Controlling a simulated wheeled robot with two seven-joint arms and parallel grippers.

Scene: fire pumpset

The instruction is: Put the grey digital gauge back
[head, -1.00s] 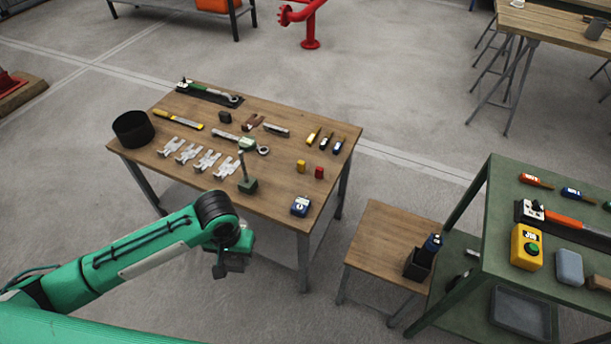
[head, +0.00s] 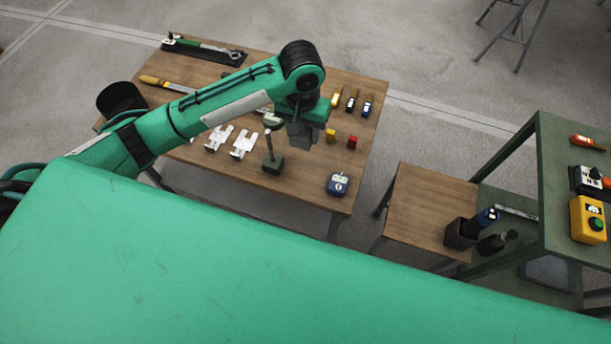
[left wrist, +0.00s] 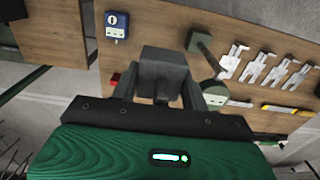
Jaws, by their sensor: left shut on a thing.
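My left gripper (head: 303,135) hangs over the right part of the wooden table. It is shut on a dark grey block, which appears to be the grey digital gauge (left wrist: 163,70); no display shows on the side in view. In the head view the gauge is small and partly covered by the gripper. My right gripper is not in view.
The wooden table (head: 310,190) holds a blue gauge (head: 338,185), yellow (head: 331,134) and red (head: 352,142) blocks, white brackets (head: 243,143), screwdrivers and a wrench (head: 215,50). A black bin (head: 120,98) is at left. A stool (head: 425,210) and green cart (head: 555,170) stand at right.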

